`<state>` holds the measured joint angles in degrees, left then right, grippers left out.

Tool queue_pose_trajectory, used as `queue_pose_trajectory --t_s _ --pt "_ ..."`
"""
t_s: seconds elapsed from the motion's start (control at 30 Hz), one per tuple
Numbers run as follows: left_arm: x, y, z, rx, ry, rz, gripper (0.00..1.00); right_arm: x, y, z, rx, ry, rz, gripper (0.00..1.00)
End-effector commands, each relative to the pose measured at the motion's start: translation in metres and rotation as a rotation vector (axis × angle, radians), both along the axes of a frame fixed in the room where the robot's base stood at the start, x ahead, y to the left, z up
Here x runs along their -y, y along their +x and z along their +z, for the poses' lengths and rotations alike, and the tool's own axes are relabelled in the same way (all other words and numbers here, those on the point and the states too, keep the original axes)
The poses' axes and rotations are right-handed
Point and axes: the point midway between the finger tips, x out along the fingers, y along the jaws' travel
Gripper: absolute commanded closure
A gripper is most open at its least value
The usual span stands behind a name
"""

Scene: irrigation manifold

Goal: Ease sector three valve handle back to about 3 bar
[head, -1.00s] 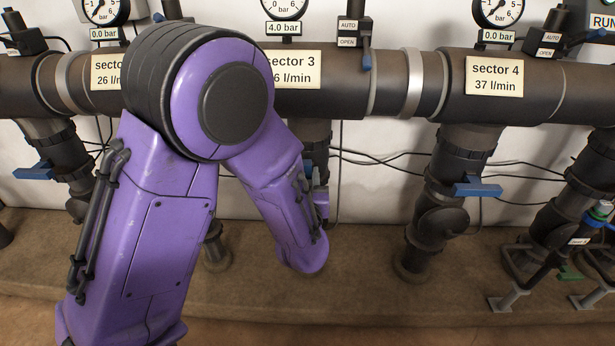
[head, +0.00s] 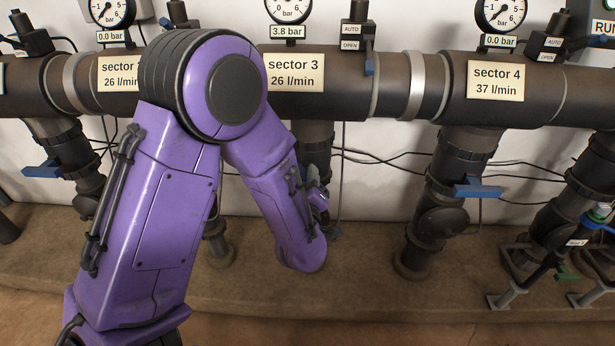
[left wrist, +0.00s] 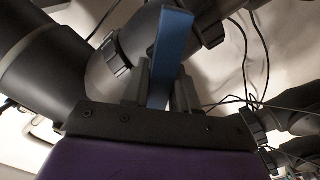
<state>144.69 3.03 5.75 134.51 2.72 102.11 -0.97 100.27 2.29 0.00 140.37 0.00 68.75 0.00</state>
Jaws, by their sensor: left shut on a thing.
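The sector 3 label (head: 294,73) sits on the thick dark pipe and reads 26 l/min. Above it, the small pressure display (head: 290,31) reads 3.8 bar, under a round gauge (head: 292,8) cut off by the top edge. The blue valve handle (left wrist: 172,45) stands between the fingers of my left gripper (left wrist: 161,78) in the left wrist view, and the gripper is shut on it. In the head view my purple left arm hides most of this valve and the gripper. My right gripper is not in view.
The sector 4 valve with its blue handle (head: 477,190) stands to the right, under the sector 4 label (head: 496,81). Another blue handle (head: 42,170) is at the left. Thin black cables hang along the white wall. A brown ledge (head: 365,262) runs below.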

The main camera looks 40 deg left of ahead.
Motion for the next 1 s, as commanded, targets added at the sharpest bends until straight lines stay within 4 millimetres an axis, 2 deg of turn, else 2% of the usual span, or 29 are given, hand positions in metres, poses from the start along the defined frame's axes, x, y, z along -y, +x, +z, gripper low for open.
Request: queue_pose_trajectory --t_s 0.67,0.7,0.73,0.77,1.0 --pt "0.0006 -0.0009 -0.0025 0.029 -0.056 -0.003 1.00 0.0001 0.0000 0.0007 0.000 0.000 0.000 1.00" --pt "0.0006 -0.0009 -0.0025 0.029 -0.056 -0.003 0.65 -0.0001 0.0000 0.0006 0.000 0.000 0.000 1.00" --pt "0.0006 -0.0009 -0.0025 0.029 -0.056 -0.003 0.55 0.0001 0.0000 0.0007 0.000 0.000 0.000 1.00" --pt "0.0005 -0.0009 -0.0024 0.029 -0.056 -0.003 0.51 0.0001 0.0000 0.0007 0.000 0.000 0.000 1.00" --pt "0.0002 -0.0007 -0.0014 0.032 -0.056 -0.002 0.51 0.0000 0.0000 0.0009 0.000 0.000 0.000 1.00"
